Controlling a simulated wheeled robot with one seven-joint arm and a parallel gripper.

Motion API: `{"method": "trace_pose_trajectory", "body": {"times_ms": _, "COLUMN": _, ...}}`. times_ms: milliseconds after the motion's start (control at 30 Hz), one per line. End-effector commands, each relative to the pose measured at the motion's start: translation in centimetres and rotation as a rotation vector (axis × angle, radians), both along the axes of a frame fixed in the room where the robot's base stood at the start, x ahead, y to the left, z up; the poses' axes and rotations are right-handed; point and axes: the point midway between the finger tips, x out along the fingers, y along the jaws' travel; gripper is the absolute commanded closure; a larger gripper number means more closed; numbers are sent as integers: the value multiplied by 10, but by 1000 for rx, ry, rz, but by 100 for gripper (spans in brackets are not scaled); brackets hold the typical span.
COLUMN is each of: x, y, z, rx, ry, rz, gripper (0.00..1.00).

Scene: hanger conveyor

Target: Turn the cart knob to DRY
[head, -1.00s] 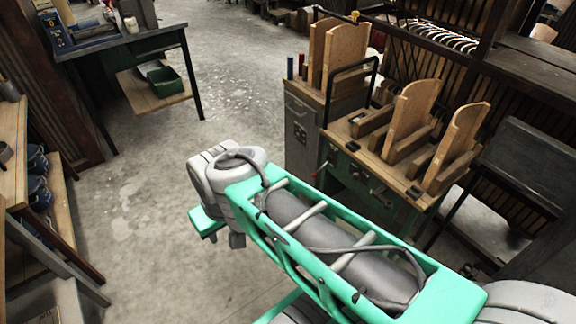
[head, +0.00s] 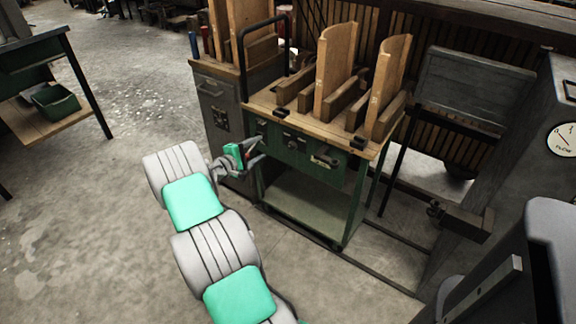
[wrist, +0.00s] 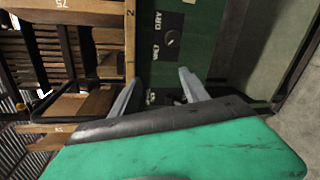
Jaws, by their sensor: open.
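The cart (head: 312,170) has a green front panel and a wooden top, and stands right of my gripper in the head view. In the wrist view, a small dark round knob (wrist: 172,38) with a light mark sits on the green panel beside the words DRY and WET, which appear turned sideways. I cannot tell which word the mark points at. My gripper (head: 260,147) is open and empty close to the left part of the panel. In the wrist view its two fingers (wrist: 158,87) are spread apart, and the knob lies beyond their tips, apart from them.
Wooden uprights (head: 334,72) and a dark bar handle (head: 243,50) rise from the cart top. A grey cabinet (head: 222,112) adjoins the cart's left. A gauge post (head: 545,150) stands at right. A workbench with a green bin (head: 55,101) is far left. Floor between is clear.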

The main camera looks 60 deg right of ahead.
Motion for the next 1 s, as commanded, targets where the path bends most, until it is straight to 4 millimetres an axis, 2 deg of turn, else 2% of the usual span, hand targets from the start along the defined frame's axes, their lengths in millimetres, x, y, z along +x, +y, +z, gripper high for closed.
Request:
{"method": "trace_pose_trajectory", "body": {"times_ms": 33, "x": -17, "y": -13, "z": -33, "rx": -42, "ry": 90, "rz": -14, "gripper": 46}}
{"method": "trace_pose_trajectory", "body": {"times_ms": 167, "x": -43, "y": -28, "z": -54, "rx": -118, "ry": 255, "rz": -32, "gripper": 46}}
{"method": "trace_pose_trajectory", "body": {"times_ms": 333, "x": -53, "y": -44, "z": -54, "rx": -138, "ry": 297, "rz": -39, "gripper": 46}}
{"method": "trace_pose_trajectory", "body": {"times_ms": 600, "x": -66, "y": -92, "z": -55, "rx": -135, "ry": 294, "rz": -40, "gripper": 46}}
{"method": "trace_pose_trajectory", "body": {"times_ms": 700, "x": -68, "y": -102, "z": -55, "rx": -135, "ry": 295, "rz": -38, "gripper": 46}}
{"method": "trace_pose_trajectory", "body": {"times_ms": 1000, "x": -68, "y": -106, "z": -54, "rx": -133, "ry": 294, "rz": -35, "gripper": 47}}
